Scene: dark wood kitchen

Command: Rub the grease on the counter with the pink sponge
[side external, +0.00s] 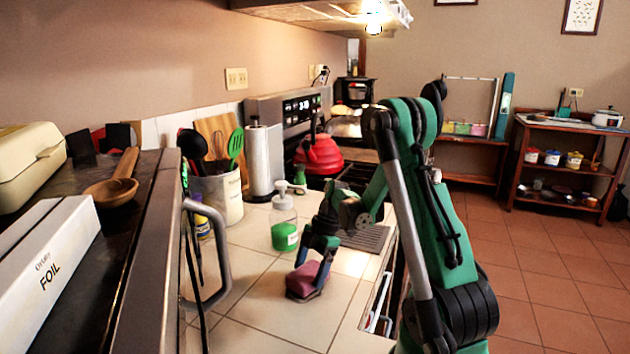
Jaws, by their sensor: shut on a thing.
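The pink sponge (303,284) is at the tiled counter (262,318), low over or touching its surface; I cannot tell which. My gripper (314,262) points down and is shut on the sponge from above. The fingers show as dark blue and reddish parts. I cannot make out any grease on the counter from this view. The area under the sponge and behind my arm is hidden.
A soap bottle with green liquid (284,228) stands just behind the sponge. A utensil crock (220,196), a paper towel roll (260,165) and a red kettle (320,157) stand farther back. A grey ridged mat (365,238) lies to the right. The front tiles are clear.

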